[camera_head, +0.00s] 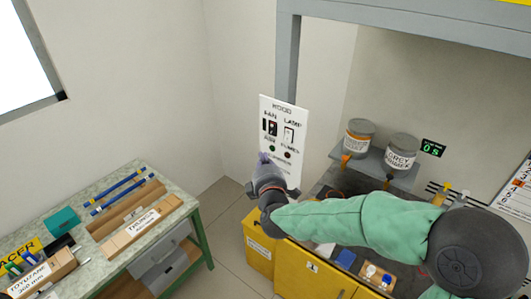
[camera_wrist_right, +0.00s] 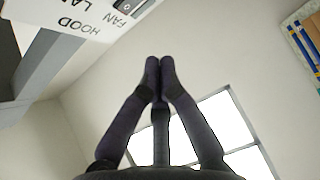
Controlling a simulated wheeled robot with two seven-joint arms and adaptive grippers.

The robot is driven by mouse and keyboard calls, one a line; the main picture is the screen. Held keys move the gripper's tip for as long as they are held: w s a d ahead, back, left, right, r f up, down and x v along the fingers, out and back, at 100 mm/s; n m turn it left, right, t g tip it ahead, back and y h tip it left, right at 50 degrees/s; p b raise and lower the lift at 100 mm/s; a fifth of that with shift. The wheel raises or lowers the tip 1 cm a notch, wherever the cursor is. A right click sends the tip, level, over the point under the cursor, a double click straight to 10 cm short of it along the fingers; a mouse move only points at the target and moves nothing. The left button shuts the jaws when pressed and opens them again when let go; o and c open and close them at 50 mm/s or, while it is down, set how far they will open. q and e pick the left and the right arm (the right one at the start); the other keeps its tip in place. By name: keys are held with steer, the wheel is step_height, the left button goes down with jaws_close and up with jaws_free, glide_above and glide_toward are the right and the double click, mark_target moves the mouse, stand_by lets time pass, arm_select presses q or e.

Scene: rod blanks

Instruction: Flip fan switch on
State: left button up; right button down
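The white HOOD panel (camera_head: 281,104) hangs on the grey hood post. Its fan switch (camera_head: 271,127) is the dark one on the left, under the FAN label. The lamp switch (camera_head: 289,134) is on the right. My right gripper (camera_head: 263,158) is just below and left of the fan switch, near the panel's lower left edge; I see no contact with the switch. In the wrist view its fingertips (camera_wrist_right: 160,66) are together with nothing between them. The panel (camera_wrist_right: 75,22) and part of the fan switch (camera_wrist_right: 126,6) show upside down at the top. I cannot tell the fan switch's position. My left gripper is out of view.
Two labelled jars, one (camera_head: 359,139) and another (camera_head: 401,153), stand on a shelf right of the panel. A yellow cabinet (camera_head: 259,248) is below my right arm. A workbench (camera_head: 98,262) with rods and wooden racks stands at the left. Floor shows between them.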

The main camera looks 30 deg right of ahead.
glide_toward(268, 133)
steer(key=w+a, duration=0.2)
steer(key=w, duration=0.2)
steer(key=shift+w+d+f, duration=0.1)
steer(key=shift+w+d, duration=0.35)
steer(key=shift+d, duration=0.45)
steer(key=shift+w+d+f, duration=0.1)
steer(key=shift+w+d, duration=0.35)
steer(key=shift+d, duration=0.4)
steer(key=shift+w+d+f+t+b, duration=0.1)
steer(key=shift+d+f+t+b, duration=0.25)
steer(key=shift+b, duration=0.5)
steer(key=shift+n, duration=0.3)
steer(key=shift+w+d+r+h, duration=0.1)
steer(key=shift+r+h, duration=0.05)
steer(key=shift+h, duration=0.15)
